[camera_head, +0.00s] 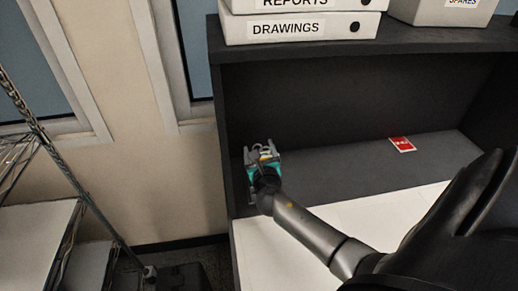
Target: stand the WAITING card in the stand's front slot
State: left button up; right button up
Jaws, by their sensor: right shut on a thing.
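My right gripper (263,157) is at the left end of the dark cabinet's open bay, close to its left side wall. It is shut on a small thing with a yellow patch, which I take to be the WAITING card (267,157). The fingers hide most of it, and no print on it can be read. A red card with white marks (402,144) lies on the grey surface at the right, well apart from the gripper. I cannot make out the stand or its front slot. My left gripper is not in view.
The cabinet's left wall (225,140) stands close beside the right gripper. White binders (300,28) and a SPARES box (445,10) are on its top. A pale board (340,215) covers the front of the surface. A wire rack (60,170) stands at left.

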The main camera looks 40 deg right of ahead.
notch_tip(320, 180, down, 8)
jog(key=b, duration=0.7)
dwell(0.4)
jog(key=shift+f+b, duration=0.35)
dwell(0.4)
jog(key=o, duration=1.2)
jog(key=shift+c, duration=0.2)
jog(key=shift+r, duration=0.15)
notch_tip(320, 180, up, 4)
jog(key=p, duration=0.4)
jog(key=shift+r+p, duration=0.1)
jog(key=shift+p, duration=0.3)
